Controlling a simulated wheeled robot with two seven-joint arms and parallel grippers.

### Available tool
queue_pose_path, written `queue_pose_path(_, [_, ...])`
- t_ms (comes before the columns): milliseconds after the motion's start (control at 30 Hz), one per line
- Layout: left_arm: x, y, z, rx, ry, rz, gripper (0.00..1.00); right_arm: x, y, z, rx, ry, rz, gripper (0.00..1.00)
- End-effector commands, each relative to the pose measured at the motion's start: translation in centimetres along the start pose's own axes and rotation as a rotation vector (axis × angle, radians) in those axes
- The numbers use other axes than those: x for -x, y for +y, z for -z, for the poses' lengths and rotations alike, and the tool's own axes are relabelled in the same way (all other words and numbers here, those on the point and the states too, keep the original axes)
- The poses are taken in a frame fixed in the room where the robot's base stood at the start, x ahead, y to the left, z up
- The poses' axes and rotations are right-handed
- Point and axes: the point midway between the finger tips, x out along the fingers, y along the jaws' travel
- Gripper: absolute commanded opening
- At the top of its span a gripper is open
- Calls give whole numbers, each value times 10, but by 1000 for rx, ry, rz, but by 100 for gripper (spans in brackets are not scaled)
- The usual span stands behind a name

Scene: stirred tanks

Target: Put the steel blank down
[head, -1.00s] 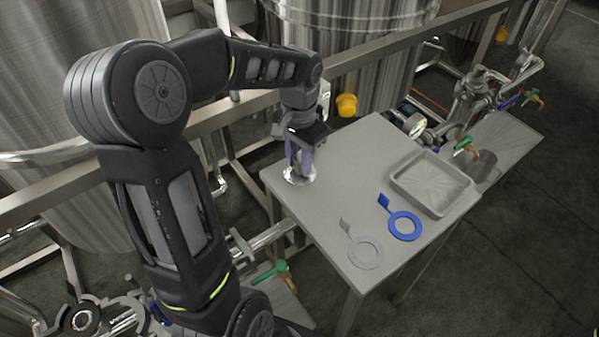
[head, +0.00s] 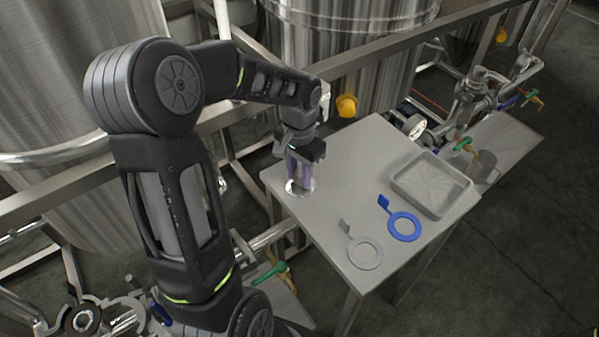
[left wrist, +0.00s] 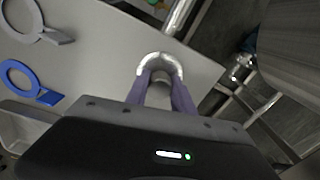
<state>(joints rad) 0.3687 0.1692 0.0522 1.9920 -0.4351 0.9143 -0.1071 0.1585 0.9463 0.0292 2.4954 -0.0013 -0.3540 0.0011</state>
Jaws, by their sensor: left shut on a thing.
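The steel blank (head: 298,188) is a shiny round disc at the left corner of the grey table top (head: 330,165). In the left wrist view the blank (left wrist: 161,62) shows as a bright rounded rim between and beyond the fingers. My left gripper (head: 299,178) points down with its purple fingers shut on the blank; the fingers (left wrist: 160,90) also show in the left wrist view. The blank is at or very close to the table top; I cannot tell whether it touches. The fingers hide part of it. My right gripper is in neither view.
A grey ring with a tab (head: 364,253) and a blue ring with a tab (head: 405,226) lie on the table's front part. A shallow grey tray (head: 432,184) stands at the right. A pipe fitting with a gauge (head: 415,127) is beyond the back edge. The table's middle is clear.

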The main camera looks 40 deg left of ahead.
Motion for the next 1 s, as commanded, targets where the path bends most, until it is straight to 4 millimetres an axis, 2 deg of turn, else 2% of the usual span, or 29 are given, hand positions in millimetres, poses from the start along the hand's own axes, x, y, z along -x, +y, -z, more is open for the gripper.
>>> queue_pose_path(67, [-3, 0, 0, 0, 1, 0, 0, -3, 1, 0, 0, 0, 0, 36])
queue_pose_path(100, [-3, 0, 0, 0, 0, 0, 31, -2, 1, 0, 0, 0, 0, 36])
queue_pose_path(333, [-2, 0, 0, 0, 0, 0, 50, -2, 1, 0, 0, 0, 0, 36])
queue_pose_path(567, [-2, 0, 0, 0, 0, 0, 51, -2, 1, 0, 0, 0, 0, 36])
queue_pose_path(767, [6, 0, 0, 0, 1, 1, 51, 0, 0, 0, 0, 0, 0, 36])
queue_pose_path(867, [18, 0, 1, 1, 3, 1, 51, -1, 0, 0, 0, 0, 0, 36])
queue_pose_path(1000, [44, 0, 1, -1, 5, 2, 51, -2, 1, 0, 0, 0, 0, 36])
